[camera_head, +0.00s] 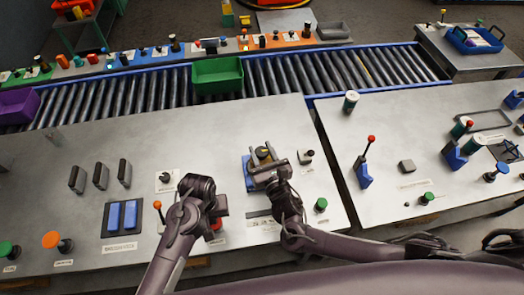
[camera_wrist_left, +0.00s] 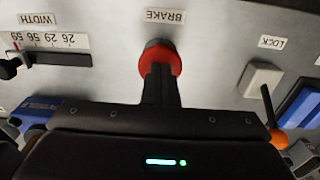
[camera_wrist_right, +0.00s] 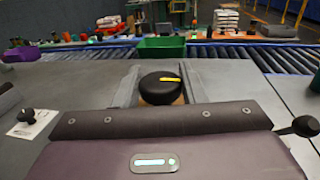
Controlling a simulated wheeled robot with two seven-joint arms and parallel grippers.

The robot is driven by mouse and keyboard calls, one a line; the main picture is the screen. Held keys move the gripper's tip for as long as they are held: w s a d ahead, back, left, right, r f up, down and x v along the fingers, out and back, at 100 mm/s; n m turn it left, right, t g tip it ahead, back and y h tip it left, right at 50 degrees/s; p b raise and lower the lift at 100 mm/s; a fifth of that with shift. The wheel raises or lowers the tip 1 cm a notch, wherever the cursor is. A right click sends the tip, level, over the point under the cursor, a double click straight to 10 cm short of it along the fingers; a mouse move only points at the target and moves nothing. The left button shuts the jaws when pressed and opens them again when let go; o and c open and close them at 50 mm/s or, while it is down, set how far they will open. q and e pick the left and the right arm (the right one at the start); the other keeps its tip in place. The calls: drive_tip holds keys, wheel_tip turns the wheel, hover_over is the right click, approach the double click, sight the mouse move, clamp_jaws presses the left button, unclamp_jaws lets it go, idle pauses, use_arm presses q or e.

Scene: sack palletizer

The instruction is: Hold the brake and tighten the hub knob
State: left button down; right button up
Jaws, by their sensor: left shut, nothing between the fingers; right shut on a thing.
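The hub knob (camera_wrist_right: 160,88) is a round black cap with a yellow mark, seen in the right wrist view between the two grey fingers of my right gripper (camera_wrist_right: 163,92). In the head view my right gripper (camera_head: 265,158) is shut on this knob, above a blue fixture (camera_head: 248,172). The red brake button (camera_wrist_left: 145,62) is under the BRAKE label (camera_wrist_left: 164,16) in the left wrist view. My left gripper (camera_wrist_left: 160,80) is shut and empty, its fingertips at the button and covering its middle; contact seems likely but is partly hidden.
A green knob (camera_head: 321,204) is right of my right arm. A roller conveyor with a green bin (camera_head: 218,76) runs behind the panel.

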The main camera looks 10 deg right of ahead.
idle(0.4)
drive_tip(key=o, duration=1)
drive_tip(key=shift+s, duration=0.4)
drive_tip(key=s+d, duration=0.2)
drive_tip(key=s, duration=0.9)
use_arm(q)
drive_tip(key=shift+r, duration=3.5)
